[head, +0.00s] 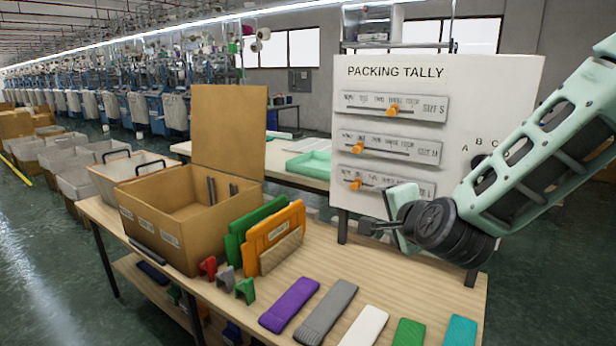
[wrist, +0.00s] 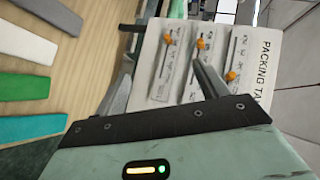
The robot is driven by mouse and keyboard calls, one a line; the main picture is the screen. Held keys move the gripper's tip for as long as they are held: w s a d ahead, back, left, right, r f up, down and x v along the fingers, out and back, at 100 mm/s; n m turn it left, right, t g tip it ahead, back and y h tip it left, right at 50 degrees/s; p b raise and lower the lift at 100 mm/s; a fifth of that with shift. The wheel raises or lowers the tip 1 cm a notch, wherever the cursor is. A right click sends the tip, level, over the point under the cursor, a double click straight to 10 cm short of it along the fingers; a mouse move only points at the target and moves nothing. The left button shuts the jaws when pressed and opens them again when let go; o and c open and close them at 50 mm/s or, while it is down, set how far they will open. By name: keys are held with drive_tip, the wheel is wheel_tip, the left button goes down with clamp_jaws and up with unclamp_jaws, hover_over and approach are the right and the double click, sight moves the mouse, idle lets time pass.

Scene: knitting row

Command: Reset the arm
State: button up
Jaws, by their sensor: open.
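My gripper (head: 368,227) is at the right in the head view, in front of the lower part of the white packing tally board (head: 500,85). My mint-green arm reaches in from the right edge. In the wrist view the two fingers of my gripper (wrist: 162,67) stand apart with nothing between them. The tally board (wrist: 262,85) lies beyond them, with several orange sliders on it. In the head view the gripper is seen from the side and its gap is hard to make out. The board's lower right part is hidden behind my arm.
A wooden table (head: 262,290) holds an open cardboard box (head: 165,235), green and orange folders (head: 275,238), small coloured clips (head: 225,280) and a row of folded knit pieces (head: 327,308). Another table with a mint tray (head: 308,165) stands behind. Knitting machines line the left.

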drive_tip(key=s+a+f+n+g+y+p, duration=0.1)
drive_tip(key=s+a+f+n+g, duration=0.1)
drive_tip(key=s+a+n+g, duration=0.45)
drive_tip(key=s+a+f+n+g+y+p, duration=0.1)
drive_tip(key=s+a+n+g+y, duration=0.15)
drive_tip(key=s+n, duration=0.55)
drive_tip(key=s+d+n+g+h, duration=0.2)
drive_tip(key=s+d+n, duration=0.1)
drive_tip(key=s, duration=0.6)
drive_tip(key=s+d+n+g+h+p, duration=0.1)
drive_tip(key=s+d+n+g+h, duration=0.1)
drive_tip(key=s, duration=0.7)
drive_tip(key=shift+s+d+n+g+h, duration=0.35)
drive_tip(key=shift+d+n+g+h, duration=0.1)
drive_tip(key=shift+d+n, duration=0.45)
drive_tip(key=shift+r, duration=0.1)
